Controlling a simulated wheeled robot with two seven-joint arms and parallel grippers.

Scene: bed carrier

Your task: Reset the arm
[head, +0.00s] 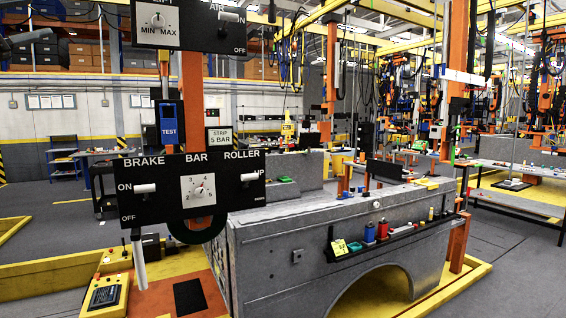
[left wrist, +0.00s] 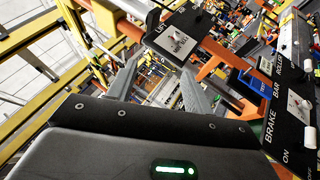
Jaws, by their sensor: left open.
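A black control panel (head: 190,188) labelled BRAKE, BAR and ROLLER hangs at left of centre in the head view. It has a white brake lever (head: 145,188), a bar dial (head: 198,190) and a white roller lever (head: 249,177). Above it is a second black panel (head: 190,25) with a LIFT knob and an AIR switch. Between them is a blue TEST box (head: 168,123). My left gripper (left wrist: 158,70) is open and empty in the left wrist view, with the lift panel (left wrist: 181,40) beyond its fingers, apart from them. My right gripper is out of view.
A grey bed body (head: 330,245) with a wheel arch stands right of the panels, carrying a tray of small coloured parts. A yellow-framed base (head: 60,270) and a yellow handheld box (head: 104,296) are at lower left.

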